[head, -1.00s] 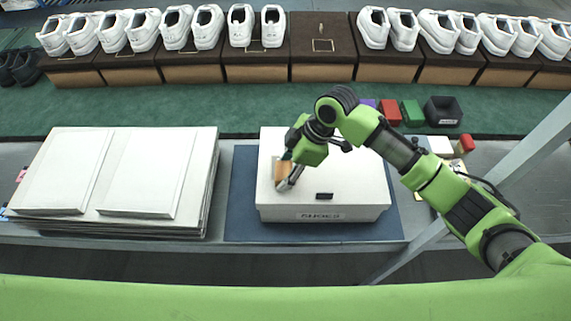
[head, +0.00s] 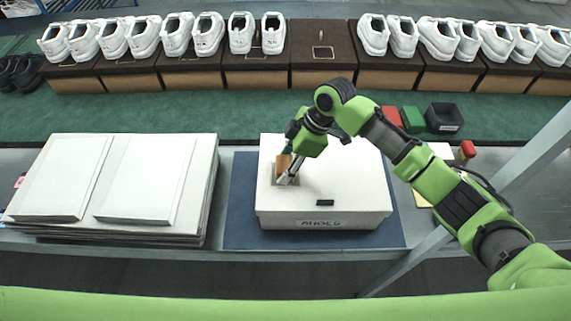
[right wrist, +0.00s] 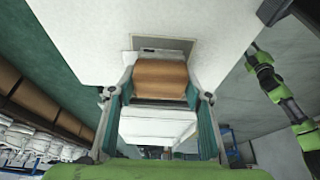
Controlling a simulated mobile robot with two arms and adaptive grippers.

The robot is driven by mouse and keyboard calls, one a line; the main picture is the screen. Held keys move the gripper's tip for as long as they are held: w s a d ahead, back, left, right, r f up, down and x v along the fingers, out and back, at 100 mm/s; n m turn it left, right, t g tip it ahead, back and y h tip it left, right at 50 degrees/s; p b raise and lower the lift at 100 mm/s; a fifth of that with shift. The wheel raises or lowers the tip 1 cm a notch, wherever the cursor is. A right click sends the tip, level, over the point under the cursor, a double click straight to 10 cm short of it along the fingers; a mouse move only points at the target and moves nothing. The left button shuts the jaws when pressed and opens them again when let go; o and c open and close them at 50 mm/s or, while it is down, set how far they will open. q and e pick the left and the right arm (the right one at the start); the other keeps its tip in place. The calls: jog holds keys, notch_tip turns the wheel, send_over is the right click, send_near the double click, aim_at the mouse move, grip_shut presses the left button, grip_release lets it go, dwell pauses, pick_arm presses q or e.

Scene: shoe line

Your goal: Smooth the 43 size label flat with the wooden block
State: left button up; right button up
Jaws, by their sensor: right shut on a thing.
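A white lidded shoe box (head: 345,187) stands on a blue mat (head: 240,225) in the head view. My right gripper (head: 290,172) is shut on the wooden block (head: 283,165), low over the left part of the lid. In the right wrist view the block (right wrist: 160,78) sits between the two fingers. A greyish rectangular patch (right wrist: 183,44), probably the size label, lies on the lid beside the block. Its number cannot be read. Whether the block touches it cannot be told. My left gripper is in neither view.
A stack of flat white cardboard (head: 205,190) lies left of the mat. Behind the box, right of my arm, are a red block (head: 391,116), a green block (head: 412,118) and a black bin (head: 444,118). White shoes line the back on brown boxes (head: 258,76).

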jog(key=shift+r+p, duration=2.55)
jog(key=shift+r, duration=0.4)
notch_tip(320, 180, up, 3)
jog(key=p, duration=0.3)
